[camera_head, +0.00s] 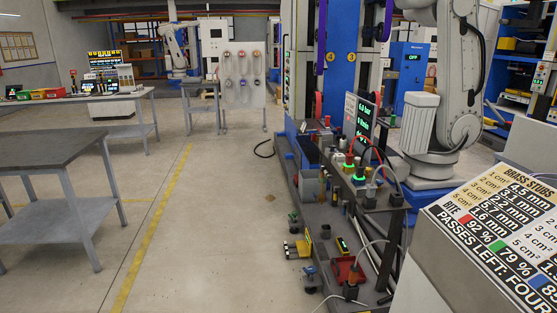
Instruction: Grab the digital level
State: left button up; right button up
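A small yellow and black item with a green patch (342,245) lies on the low dark base of the machine, right of the picture's middle. It looks like the digital level, but it is too small to be sure. A red tray (347,270) is just below it in the picture, and a yellow upright piece (308,240) is to its left. Neither of my grippers is in view.
A blue machine column (340,60) and a white robot arm (455,90) stand behind. A dark bench (372,190) with cables overhangs the base. A printed sign panel (500,235) blocks the lower right. A grey table (60,145) stands left; the floor between is open.

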aim_at(340, 242)
jog(key=i+j+z, duration=0.15)
jog(key=i+z, duration=0.25)
jog(key=i, duration=0.25)
jog(key=i+j+z, duration=0.45)
jog(key=i, duration=0.15)
jog(key=i+j+z, duration=0.4)
jog(key=i+j, duration=0.05)
jog(key=i, duration=0.1)
